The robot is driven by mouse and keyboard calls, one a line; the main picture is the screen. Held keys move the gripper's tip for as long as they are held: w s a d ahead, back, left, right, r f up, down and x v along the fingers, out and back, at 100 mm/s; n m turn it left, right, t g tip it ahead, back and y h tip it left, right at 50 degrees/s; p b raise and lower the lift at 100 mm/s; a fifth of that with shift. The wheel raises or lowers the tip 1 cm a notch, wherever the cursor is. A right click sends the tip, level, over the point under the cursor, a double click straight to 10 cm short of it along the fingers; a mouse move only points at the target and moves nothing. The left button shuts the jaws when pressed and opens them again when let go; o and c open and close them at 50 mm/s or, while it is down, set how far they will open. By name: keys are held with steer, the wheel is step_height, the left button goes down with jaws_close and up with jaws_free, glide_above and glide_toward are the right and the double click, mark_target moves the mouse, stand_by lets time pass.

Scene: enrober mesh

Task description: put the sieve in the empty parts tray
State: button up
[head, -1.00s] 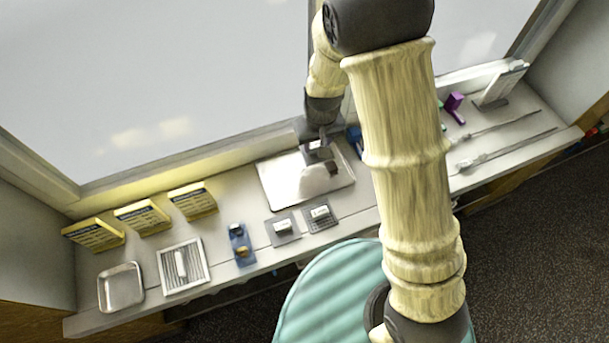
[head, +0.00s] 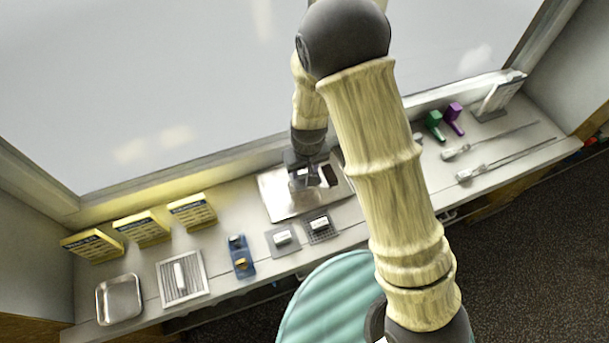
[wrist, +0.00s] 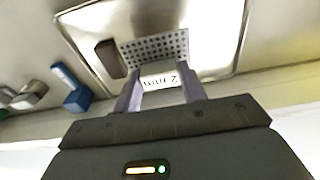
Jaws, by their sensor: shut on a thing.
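My gripper (wrist: 162,92) is shut on a sieve (wrist: 155,48), a grey perforated plate with a white block marked "2 mm" between the fingers. In the head view my gripper (head: 307,168) holds it over a large shiny metal tray (head: 272,196) at the middle of the counter. In the wrist view this tray (wrist: 215,25) lies behind the sieve, with a dark brown block (wrist: 110,58) beside the sieve. I cannot tell whether the sieve touches the tray. A smaller metal tray (head: 119,300) at the far left is empty.
A slatted grid (head: 182,279), a blue holder (head: 242,262) and yellow signs (head: 142,229) are left. Green (head: 434,124) and purple (head: 454,118) pieces and rods (head: 500,163) are right.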

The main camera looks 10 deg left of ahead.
mark_target(305, 176)
steer(key=shift+f, duration=0.15)
steer(key=shift+f+p, duration=0.3)
steer(key=shift+f, duration=1.7)
steer(key=shift+f, duration=0.15)
steer(key=o, duration=1)
step_height(305, 176, up, 12)
steer(key=s+b, duration=0.1)
steer(key=shift+s+d, duration=0.15)
steer(key=shift+d, duration=0.25)
